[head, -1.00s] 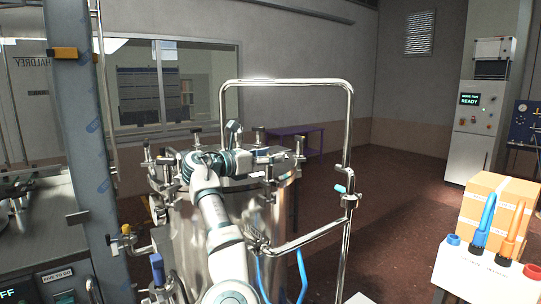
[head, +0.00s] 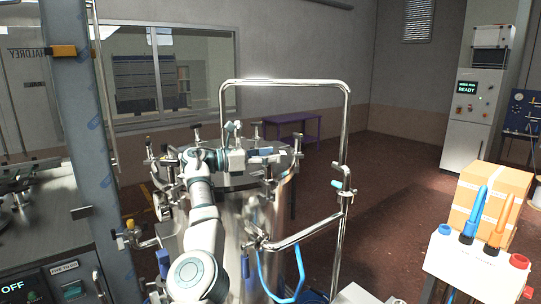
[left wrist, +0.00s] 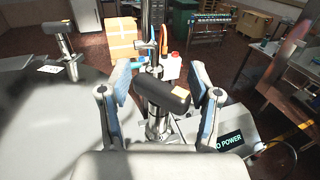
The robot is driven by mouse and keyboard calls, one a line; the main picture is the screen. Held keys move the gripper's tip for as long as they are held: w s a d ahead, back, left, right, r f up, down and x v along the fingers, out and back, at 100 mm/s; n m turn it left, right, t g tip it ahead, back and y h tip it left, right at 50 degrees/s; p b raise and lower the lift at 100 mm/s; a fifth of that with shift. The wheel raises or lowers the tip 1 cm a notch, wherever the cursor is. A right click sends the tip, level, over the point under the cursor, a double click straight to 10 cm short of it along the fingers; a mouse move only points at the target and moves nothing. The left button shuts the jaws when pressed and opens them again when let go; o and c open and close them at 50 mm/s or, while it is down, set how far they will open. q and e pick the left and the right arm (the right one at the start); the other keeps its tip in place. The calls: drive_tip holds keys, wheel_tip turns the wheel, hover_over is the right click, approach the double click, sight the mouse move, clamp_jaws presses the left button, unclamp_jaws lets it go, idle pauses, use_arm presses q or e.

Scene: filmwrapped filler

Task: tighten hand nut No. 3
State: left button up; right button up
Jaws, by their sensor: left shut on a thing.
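The steel vessel (head: 222,240) stands in the middle of the head view, with several hand nuts around its lid rim. My left gripper (head: 270,153) reaches across the lid to its right side. In the left wrist view my left gripper (left wrist: 160,88) has one finger on each side of a hand nut (left wrist: 158,92) and is shut on it. This nut has a dark crossbar with a tan end, on an upright steel stem. Another hand nut (left wrist: 66,42) stands on the rim at the left, near a white label. I cannot read any nut's number. My right gripper is not in view.
A bent steel rail (head: 348,130) rises close behind and right of my left gripper. A grey post (head: 88,150) stands at the left. A white stand (head: 470,262) with blue and orange tools and a cardboard box (head: 487,200) are at the right.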

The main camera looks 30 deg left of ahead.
use_arm(q)
drive_tip(key=shift+a+r, duration=0.1)
drive_tip(key=shift+r, duration=0.1)
drive_tip(key=o, duration=1)
drive_tip(key=shift+o, duration=0.9)
drive_tip(key=shift+s, duration=0.1)
drive_tip(key=shift+a+f, duration=0.15)
drive_tip(key=shift+a, duration=0.05)
drive_tip(key=shift+f, duration=0.1)
